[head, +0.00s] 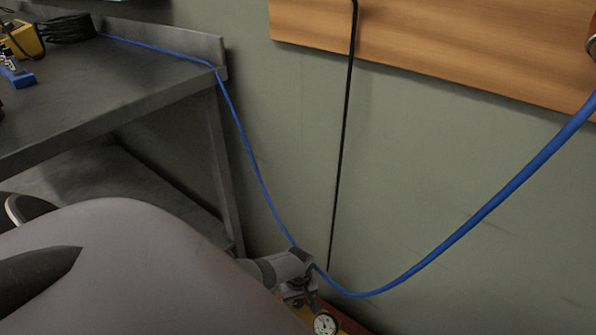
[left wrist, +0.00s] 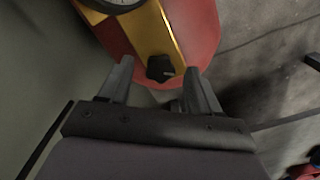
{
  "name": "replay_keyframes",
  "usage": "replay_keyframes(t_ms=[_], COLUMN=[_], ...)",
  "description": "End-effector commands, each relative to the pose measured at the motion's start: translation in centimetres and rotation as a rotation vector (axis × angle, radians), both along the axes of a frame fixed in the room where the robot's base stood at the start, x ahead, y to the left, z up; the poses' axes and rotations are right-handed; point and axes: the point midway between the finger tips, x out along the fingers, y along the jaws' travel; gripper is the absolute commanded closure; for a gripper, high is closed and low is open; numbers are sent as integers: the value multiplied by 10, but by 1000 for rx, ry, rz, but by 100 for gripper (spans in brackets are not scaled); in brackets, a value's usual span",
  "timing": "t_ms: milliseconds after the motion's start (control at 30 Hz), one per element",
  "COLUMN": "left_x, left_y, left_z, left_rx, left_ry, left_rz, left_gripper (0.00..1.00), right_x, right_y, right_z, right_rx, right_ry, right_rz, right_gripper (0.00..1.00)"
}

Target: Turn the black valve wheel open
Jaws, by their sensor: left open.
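The black valve wheel (left wrist: 160,68) is a small lobed knob on a yellow-gold bar (left wrist: 150,28) in front of a rounded red body (left wrist: 200,30). My left gripper (left wrist: 159,80) is open, with the wheel seen between its two fingertips in the left wrist view. I cannot tell whether either finger touches it. In the head view my left gripper (head: 299,292) is low in the middle, beside a round white gauge (head: 325,323); the wheel is hidden there. The gauge also shows at the top of the left wrist view (left wrist: 112,3). My right gripper is out of view.
A blue hose (head: 470,222) hangs from the right and passes close behind my left wrist to the grey bench (head: 120,75). A black line (head: 343,130) runs down the green wall (head: 450,140). Grey floor (left wrist: 265,45) shows right of the red body.

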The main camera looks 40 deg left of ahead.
Motion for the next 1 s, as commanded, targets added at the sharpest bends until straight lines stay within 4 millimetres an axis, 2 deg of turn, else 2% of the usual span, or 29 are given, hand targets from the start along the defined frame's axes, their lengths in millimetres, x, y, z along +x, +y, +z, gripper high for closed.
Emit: replay_keyframes(t_ms=[533, 733, 1000], left_x=[0, 0, 0], left_y=[0, 1, 1], left_z=[61, 71, 71], left_rx=[1, 1, 1], left_ry=[0, -2, 0], left_rz=[0, 0, 1], left_gripper=[37, 37, 37], right_x=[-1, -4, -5], right_y=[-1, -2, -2], right_z=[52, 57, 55], right_rx=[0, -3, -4], right_ry=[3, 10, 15], right_rz=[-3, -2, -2], right_gripper=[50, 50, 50])
